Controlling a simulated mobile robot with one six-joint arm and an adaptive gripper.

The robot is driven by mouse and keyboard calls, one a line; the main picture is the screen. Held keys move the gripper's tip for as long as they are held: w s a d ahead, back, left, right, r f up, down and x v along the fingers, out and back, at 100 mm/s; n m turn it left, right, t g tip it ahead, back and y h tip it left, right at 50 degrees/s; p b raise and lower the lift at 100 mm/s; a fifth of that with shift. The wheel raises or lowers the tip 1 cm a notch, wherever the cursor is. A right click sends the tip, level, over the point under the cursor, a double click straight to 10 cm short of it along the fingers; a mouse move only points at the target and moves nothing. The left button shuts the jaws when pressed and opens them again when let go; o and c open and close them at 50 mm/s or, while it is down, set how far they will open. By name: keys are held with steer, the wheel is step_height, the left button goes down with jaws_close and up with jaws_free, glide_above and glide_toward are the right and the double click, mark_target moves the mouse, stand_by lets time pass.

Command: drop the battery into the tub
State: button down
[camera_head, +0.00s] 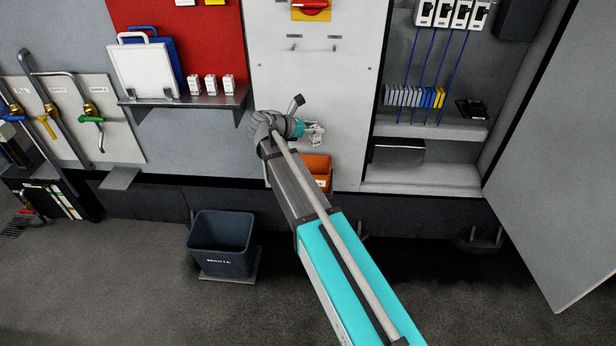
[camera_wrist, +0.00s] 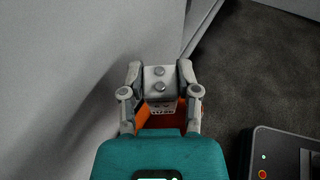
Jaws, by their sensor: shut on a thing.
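A pale grey block-shaped battery (camera_wrist: 158,72) with two round studs on its end is between the fingers of my gripper (camera_wrist: 160,88) in the wrist view. My gripper is shut on it. In the head view my gripper (camera_head: 314,134) is in front of the light grey cabinet panel, and the battery is too small to make out there. The orange tub (camera_head: 319,166) is on the panel just below my gripper, partly hidden by my arm. In the wrist view the tub (camera_wrist: 159,119) shows beyond and below the battery, mostly hidden by my gripper.
A dark waste bin (camera_head: 222,240) stands on the floor to the left. A shelf (camera_head: 184,101) with small white boxes is left of my arm. An open cabinet (camera_head: 424,176) is to the right, with its door (camera_head: 562,150) swung out. The panel surface is close to my gripper.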

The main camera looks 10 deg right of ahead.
mark_target(311, 142)
steer(key=shift+f, duration=0.1)
steer(key=shift+f+b, duration=2.9)
steer(key=shift+b, duration=0.05)
steer(key=shift+c, duration=1.3)
jaws_free()
steer(key=shift+a, duration=0.1)
steer(key=shift+r, duration=0.2)
step_height(311, 142, up, 6)
steer(key=p, duration=0.6)
steer(key=s+a+r+p, duration=0.4)
steer(key=a+r+p, duration=0.1)
steer(key=r+p, duration=0.5)
steer(key=s+a+r+p, duration=0.4)
steer(key=a+r+p, duration=0.2)
steer(key=r+p, duration=0.4)
steer(key=shift+a+p, duration=0.2)
steer(key=shift+p, duration=0.1)
